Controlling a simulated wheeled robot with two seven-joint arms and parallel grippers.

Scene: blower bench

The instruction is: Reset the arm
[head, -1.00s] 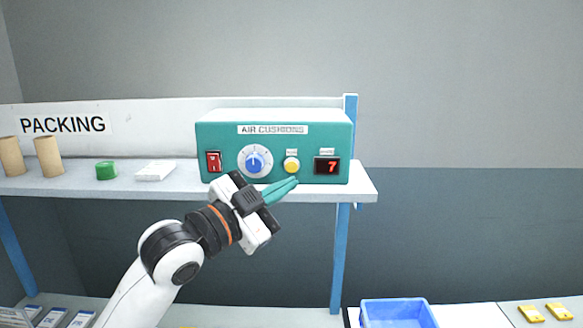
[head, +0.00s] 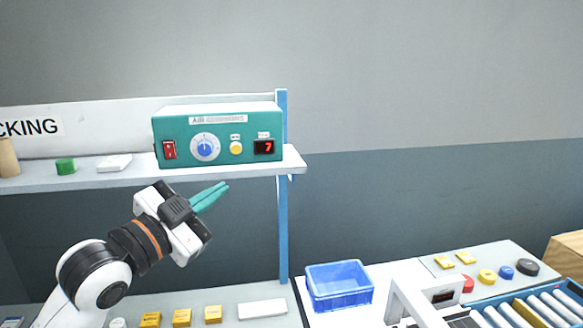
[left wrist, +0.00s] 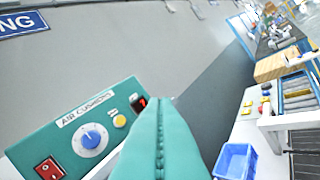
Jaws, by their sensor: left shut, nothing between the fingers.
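My left gripper (head: 210,197) has teal fingers that are shut with nothing between them. It is in front of and below the shelf edge, apart from the teal AIR CUSHIONS box (head: 218,135). The box carries a red switch (head: 169,150), a blue dial (head: 205,148), a yellow button (head: 236,148) and a display (head: 264,147) reading 7. In the left wrist view the shut fingers (left wrist: 160,135) cover part of the box front (left wrist: 75,130) near the display. My right gripper is not in view.
The box stands on a white shelf (head: 80,178) with a green roll (head: 66,166) and a white pad (head: 115,163). A blue bin (head: 340,287) sits lower right, near a white frame (head: 412,290) and a roller conveyor (head: 530,308). Several yellow items lie on the bench below.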

